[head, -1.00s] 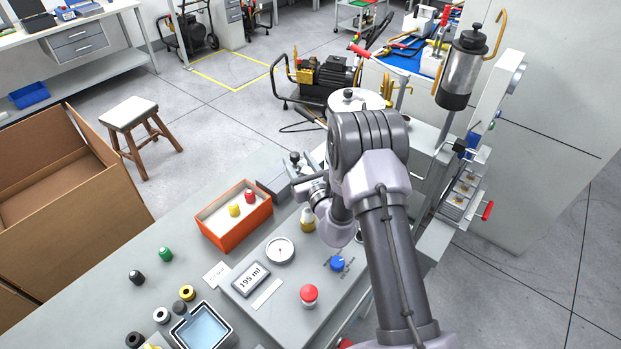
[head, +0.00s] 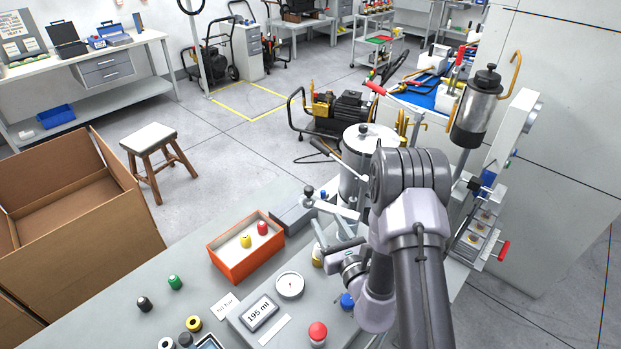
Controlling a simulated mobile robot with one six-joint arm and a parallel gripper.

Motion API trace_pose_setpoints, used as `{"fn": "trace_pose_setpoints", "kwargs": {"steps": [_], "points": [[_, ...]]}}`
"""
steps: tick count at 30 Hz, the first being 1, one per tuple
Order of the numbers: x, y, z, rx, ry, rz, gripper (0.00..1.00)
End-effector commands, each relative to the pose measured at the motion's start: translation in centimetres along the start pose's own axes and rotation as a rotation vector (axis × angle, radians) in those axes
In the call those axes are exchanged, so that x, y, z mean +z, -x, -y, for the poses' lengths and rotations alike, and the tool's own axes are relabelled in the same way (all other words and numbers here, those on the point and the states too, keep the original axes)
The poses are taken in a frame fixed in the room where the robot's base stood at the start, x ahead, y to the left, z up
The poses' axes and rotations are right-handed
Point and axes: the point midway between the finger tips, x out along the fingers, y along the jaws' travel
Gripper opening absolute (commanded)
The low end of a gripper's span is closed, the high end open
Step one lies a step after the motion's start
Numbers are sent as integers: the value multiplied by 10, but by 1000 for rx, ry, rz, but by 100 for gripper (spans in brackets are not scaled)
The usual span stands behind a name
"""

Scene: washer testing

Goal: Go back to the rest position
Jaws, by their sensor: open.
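My arm reaches up the right half of the head view and folds over at a large grey joint. My gripper (head: 330,236) hangs to the left of that joint, above the grey test bench (head: 110,306). Its jaws are apart, and I see nothing between them. It is just right of the orange box (head: 237,264) and behind the round gauge (head: 290,285). The arm and wrist hide part of the bench's right side.
The orange box holds a yellow and a red piece. A display (head: 260,313), a red button (head: 317,332) and a blue knob (head: 347,300) are close below the wrist. A steel pot (head: 355,165) and a metal cylinder (head: 476,112) stand behind. A cardboard box (head: 70,215) is left.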

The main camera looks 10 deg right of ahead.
Motion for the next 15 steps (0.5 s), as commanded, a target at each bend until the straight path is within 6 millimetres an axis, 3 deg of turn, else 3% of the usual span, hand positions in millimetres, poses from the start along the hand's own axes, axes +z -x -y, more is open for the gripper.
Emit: {"fn": "trace_pose_setpoints", "kwargs": {"steps": [2,4,8,11,14,15], "points": [[4,-1,-3,14,0,5,48],[20,-6,-18,77,4,27,48],[83,-8,-84,355,37,100,48],[133,16,-147,629,119,144,48],[168,64,-204,911,266,163,48],[177,89,-223,1027,349,161,48]]}}
